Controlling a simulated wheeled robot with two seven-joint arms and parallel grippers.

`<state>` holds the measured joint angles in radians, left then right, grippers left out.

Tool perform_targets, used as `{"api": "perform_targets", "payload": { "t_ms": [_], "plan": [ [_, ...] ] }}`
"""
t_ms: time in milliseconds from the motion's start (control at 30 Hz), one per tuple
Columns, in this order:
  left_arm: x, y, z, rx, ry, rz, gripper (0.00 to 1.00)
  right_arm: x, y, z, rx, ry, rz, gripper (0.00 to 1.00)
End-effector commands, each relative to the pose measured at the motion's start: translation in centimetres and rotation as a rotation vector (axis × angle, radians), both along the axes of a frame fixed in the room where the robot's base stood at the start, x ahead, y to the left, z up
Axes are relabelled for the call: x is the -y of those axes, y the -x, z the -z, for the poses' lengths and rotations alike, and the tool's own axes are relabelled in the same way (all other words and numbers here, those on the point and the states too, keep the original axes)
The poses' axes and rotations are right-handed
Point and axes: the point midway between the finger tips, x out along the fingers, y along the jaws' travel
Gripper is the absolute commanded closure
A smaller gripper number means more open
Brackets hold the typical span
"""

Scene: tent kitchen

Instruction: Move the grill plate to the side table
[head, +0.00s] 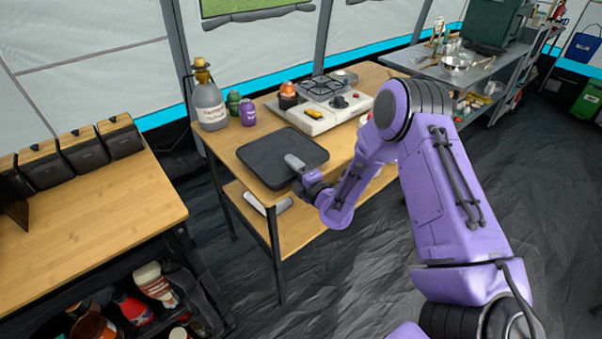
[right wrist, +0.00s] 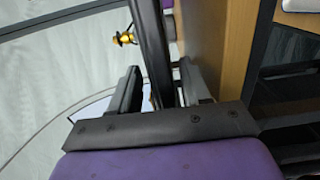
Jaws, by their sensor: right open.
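The grill plate (head: 272,152) is a dark, square slab lying flat on the near end of the wooden cooking table (head: 235,135). My right gripper (head: 295,163) is at the plate's front edge, one grey finger showing above it. In the right wrist view the plate (right wrist: 152,40) shows edge-on between the two spread fingers of the right gripper (right wrist: 160,88), with gaps visible on both sides. My left gripper is out of view. Which surface is the side table is not clear; a wooden counter (head: 130,215) stands at left and a grey table (head: 483,72) at back right.
A glass jug (head: 210,108), a green jar (head: 233,104) and a purple jar (head: 248,112) stand behind the plate. A camp stove (head: 320,110) sits to its right. Black containers (head: 83,149) line the left counter's back; its front is clear.

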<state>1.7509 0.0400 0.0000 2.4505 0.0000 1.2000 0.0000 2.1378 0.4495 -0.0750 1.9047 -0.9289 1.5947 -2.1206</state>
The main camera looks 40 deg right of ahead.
Motion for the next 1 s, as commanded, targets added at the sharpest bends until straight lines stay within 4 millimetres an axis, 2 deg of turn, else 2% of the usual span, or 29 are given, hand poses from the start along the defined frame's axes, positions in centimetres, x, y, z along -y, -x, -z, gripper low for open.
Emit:
{"api": "perform_targets", "payload": {
  "t_ms": [300,400,533,733,767,867,967,1000],
  "plan": [
    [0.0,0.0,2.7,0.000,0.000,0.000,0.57,0.2,7.9,0.6,-0.005,0.001,-0.001,0.53],
    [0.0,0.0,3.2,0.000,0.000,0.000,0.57,0.2,9.8,0.5,-0.003,0.001,-0.001,0.53],
    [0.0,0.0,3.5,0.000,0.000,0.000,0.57,0.2,11.2,0.3,-0.003,0.000,-0.001,0.53],
    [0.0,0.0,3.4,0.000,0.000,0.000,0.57,0.2,11.6,0.6,-0.019,-0.022,0.003,0.53],
    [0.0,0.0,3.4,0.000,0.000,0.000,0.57,0.0,11.7,1.2,-0.039,-0.051,0.007,0.53],
    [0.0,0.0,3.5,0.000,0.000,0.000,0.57,-0.8,13.0,5.2,-0.177,-0.262,0.063,0.53],
    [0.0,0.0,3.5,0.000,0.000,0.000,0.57,-2.0,16.4,11.5,-0.383,-0.609,0.230,0.53],
    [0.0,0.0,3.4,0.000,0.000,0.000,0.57,-2.5,18.4,14.1,-0.458,-0.757,0.330,0.53]
  ]
}}
